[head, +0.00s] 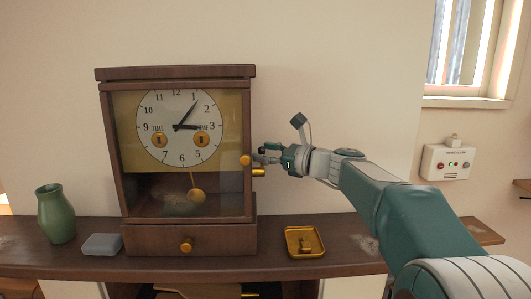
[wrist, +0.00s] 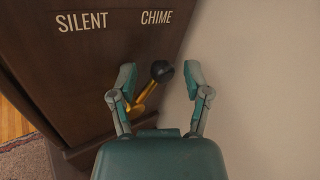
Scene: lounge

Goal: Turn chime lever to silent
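The brown wooden clock (head: 178,78) stands on the shelf, with a round dial and a glass front. In the wrist view its side panel (wrist: 100,60) carries the words SILENT at left and CHIME at right. The chime lever (wrist: 148,92) is a brass arm with a black ball knob, and the knob sits below the word CHIME. My gripper (wrist: 160,88) is open, with one finger on each side of the lever, and I see no clear contact. In the head view my gripper (head: 267,155) is at the clock's right side, where a brass part shows beside it.
The shelf (head: 350,245) also holds a green vase (head: 57,215), a grey box (head: 102,244) and a brass tray (head: 304,241). A pale wall (wrist: 235,60) is close on the right of my gripper in the wrist view. A control box (head: 446,162) hangs on the wall at right.

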